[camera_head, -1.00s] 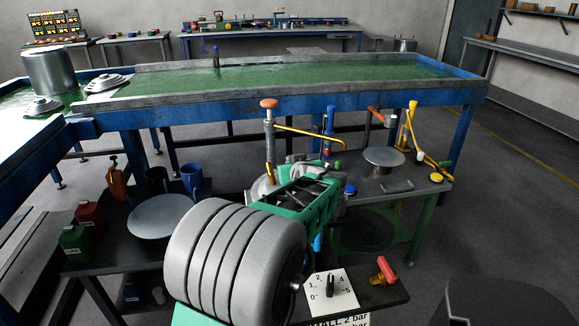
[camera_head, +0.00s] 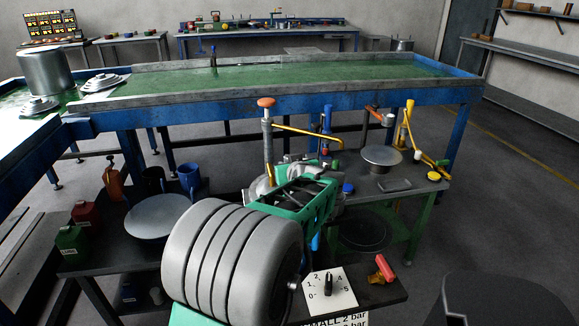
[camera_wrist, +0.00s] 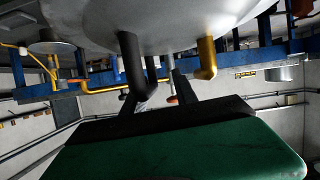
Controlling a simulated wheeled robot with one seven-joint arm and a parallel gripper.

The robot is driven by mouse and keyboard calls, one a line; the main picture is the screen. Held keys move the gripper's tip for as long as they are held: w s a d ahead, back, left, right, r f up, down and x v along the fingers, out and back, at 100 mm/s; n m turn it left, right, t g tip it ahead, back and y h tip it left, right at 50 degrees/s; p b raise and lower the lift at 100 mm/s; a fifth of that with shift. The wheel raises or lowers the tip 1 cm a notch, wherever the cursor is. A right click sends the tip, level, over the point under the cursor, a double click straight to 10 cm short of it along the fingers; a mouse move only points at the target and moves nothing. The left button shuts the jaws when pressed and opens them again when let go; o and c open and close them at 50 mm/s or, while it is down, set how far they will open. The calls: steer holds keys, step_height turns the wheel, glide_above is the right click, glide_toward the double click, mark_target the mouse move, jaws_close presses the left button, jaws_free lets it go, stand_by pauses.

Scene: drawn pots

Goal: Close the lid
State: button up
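A tall grey metal pot (camera_head: 45,73) stands on the green table at the far left. One metal lid (camera_head: 38,104) lies in front of it and another (camera_head: 104,82) lies to its right. I cannot tell which lid the task means. In the wrist view, my gripper (camera_wrist: 166,92) shows as two dark fingers standing apart above a black and green body, with nothing seen between them. A large round grey surface (camera_wrist: 180,18) fills the top of that view.
Posts with yellow arms rise behind. The floor at right is mostly clear.

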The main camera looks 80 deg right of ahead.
steer(key=shift+s, duration=0.1)
steer(key=shift+s+a+r, duration=0.1)
steer(key=shift+r, duration=0.05)
steer(key=v, duration=0.7)
steer(key=shift+a, duration=0.2)
